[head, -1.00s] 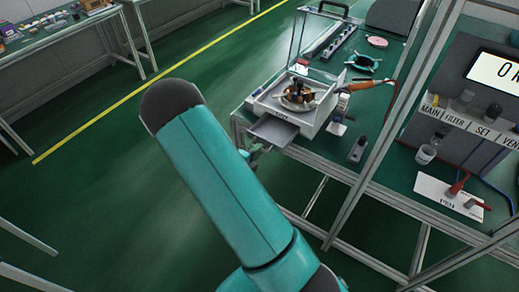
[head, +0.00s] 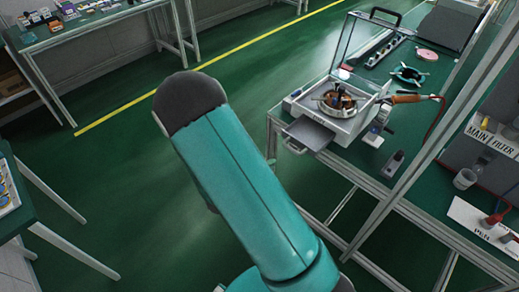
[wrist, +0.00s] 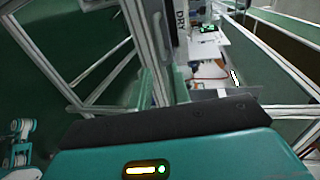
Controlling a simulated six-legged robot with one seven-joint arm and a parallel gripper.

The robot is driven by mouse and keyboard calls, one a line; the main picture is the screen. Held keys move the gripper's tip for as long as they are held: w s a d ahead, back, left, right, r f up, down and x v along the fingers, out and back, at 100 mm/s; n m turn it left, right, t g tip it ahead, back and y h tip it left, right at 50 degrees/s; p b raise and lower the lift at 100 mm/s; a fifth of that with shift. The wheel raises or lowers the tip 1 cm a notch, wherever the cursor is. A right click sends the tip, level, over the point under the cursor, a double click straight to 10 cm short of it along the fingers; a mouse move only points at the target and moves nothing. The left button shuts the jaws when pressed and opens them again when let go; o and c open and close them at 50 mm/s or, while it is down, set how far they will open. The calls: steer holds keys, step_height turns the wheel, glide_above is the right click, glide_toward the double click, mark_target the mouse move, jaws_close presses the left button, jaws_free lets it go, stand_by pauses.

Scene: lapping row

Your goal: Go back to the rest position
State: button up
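My arm, teal with a dark rounded end, rises through the middle of the head view. The workbench (head: 352,160) stands to the right of my arm in the head view. On its near corner is a white open-lidded box (head: 347,122) with a round copper-coloured part (head: 340,101) inside.
A metal drawer (head: 308,133) sticks out from the box toward the aisle. Frame posts (head: 425,140) rise at the right. Another table (head: 85,22) stands at the far left, and a table (head: 18,215) at the near left. The green floor (head: 130,160) between is clear.

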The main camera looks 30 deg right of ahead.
steer(key=w+a+r+n+t+y, duration=0.4)
steer(key=w+a+r+n+y, duration=0.55)
steer(key=a+r+y, duration=0.2)
steer(key=s+a+r+n+y, duration=0.2)
steer(key=r+n, duration=0.3)
steer(key=s+a+r+n+y, duration=0.2)
steer(key=s+a+r+n, duration=0.1)
steer(key=r+n, duration=0.2)
steer(key=s+d+r+n+g, duration=0.2)
steer(key=s+n, duration=0.4)
steer(key=s, duration=0.4)
steer(key=s+d+r+n+g, duration=0.1)
steer(key=s+d+r+n, duration=0.1)
steer(key=s+r+n, duration=0.3)
steer(key=s+n+h, duration=0.1)
steer(key=s, duration=0.3)
steer(key=shift+s+r+g, duration=0.25)
steer(key=shift+s+g, duration=0.1)
steer(key=shift+g, duration=0.05)
steer(key=shift+n, duration=0.25)
